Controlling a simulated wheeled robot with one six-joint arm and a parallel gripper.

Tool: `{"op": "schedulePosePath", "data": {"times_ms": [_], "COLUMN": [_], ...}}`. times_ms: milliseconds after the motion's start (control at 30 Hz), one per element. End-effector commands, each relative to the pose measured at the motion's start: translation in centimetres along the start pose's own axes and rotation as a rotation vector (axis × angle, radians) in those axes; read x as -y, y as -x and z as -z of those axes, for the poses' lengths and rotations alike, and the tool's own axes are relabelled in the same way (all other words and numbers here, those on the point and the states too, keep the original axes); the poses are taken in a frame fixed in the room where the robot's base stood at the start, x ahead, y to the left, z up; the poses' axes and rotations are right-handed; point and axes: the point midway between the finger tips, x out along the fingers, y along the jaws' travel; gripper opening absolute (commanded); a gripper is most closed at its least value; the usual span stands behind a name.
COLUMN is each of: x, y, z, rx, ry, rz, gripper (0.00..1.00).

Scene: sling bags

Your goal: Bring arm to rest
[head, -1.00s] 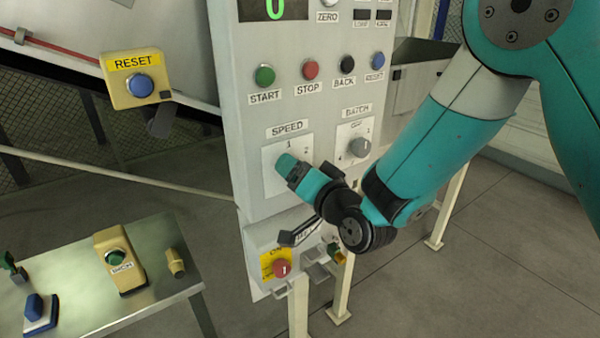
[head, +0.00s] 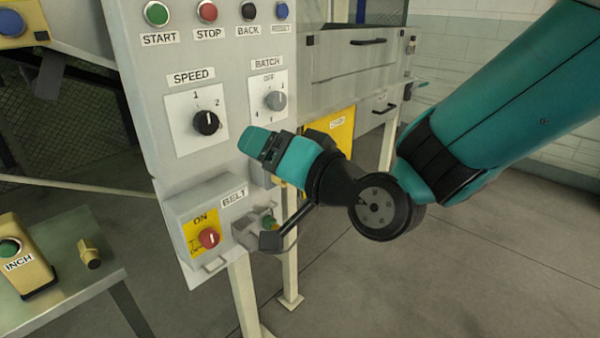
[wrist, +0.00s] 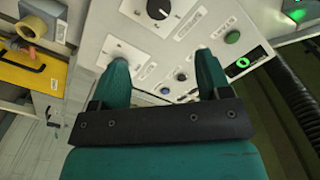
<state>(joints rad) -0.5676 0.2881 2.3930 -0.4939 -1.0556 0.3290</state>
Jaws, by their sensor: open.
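My gripper (head: 255,143) is in front of the control panel (head: 140,95) in the head view, right of the black SPEED knob (head: 206,122) and below the grey BATCH knob (head: 275,100). In the wrist view my gripper (wrist: 160,78) shows its two teal fingers spread apart with nothing between them. The panel (wrist: 140,25) lies beyond the fingertips, with a black knob (wrist: 158,8) at the top. The fingers look apart from the panel, though the exact distance cannot be told. My arm reaches in from the upper right.
Below the SPEED knob is the BELT box with a red button (head: 208,238). A metal table (head: 85,300) at lower left holds the INCH button box (head: 22,265). A grey cabinet (head: 345,75) stands behind my arm. Open floor lies at lower right.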

Motion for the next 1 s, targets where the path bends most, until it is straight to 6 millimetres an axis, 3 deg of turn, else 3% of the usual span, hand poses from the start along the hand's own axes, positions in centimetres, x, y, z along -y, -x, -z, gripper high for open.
{"op": "schedulePosePath", "data": {"times_ms": [467, 633, 767, 1000], "x": [-0.2, 0.1, 0.0, -0.2], "y": [0.7, 2.2, 5.6, 15.2], "z": [0.4, 0.5, 0.1, -0.9], "rx": [0.009, 0.158, 0.38, 0.834], "ry": [0.004, 0.062, 0.139, 0.26], "rz": [-0.009, -0.07, -0.158, -0.315], "gripper": [0.71, 0.71, 0.71, 0.71]}}
